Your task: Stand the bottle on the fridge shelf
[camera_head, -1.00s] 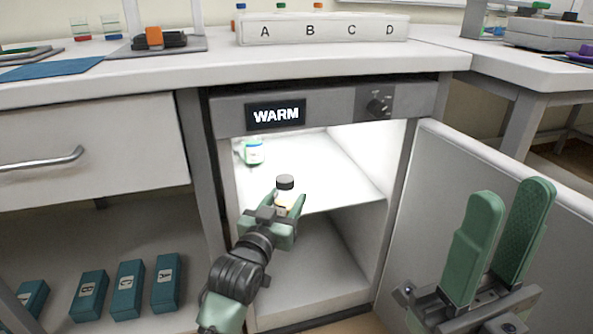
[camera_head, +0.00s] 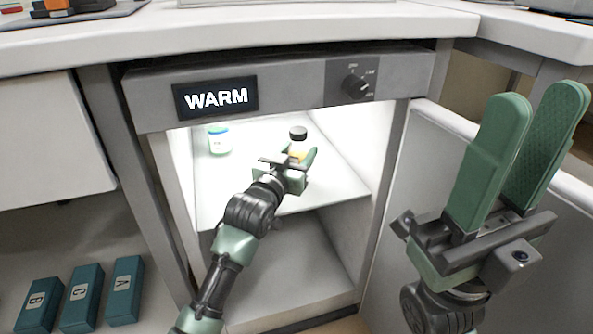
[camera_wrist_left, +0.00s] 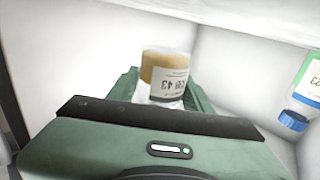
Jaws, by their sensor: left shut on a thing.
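The bottle (camera_head: 298,145) has a black cap and amber contents. My left gripper (camera_head: 301,161) is shut on it inside the open fridge, above the front right part of the white shelf (camera_head: 235,181). In the left wrist view the bottle (camera_wrist_left: 165,75) shows its amber part and a white label with black print, between the green fingers (camera_wrist_left: 160,92). The gripper hides the bottle's lower part, so I cannot tell whether it touches the shelf. My right gripper (camera_head: 527,155) is open and empty in front of the fridge door.
Another bottle (camera_head: 219,139) with a blue cap stands at the back left of the shelf; it also shows in the left wrist view (camera_wrist_left: 305,95). The fridge door (camera_head: 400,190) is open to the right. The panel (camera_head: 216,99) reads WARM. Teal boxes (camera_head: 80,297) stand at lower left.

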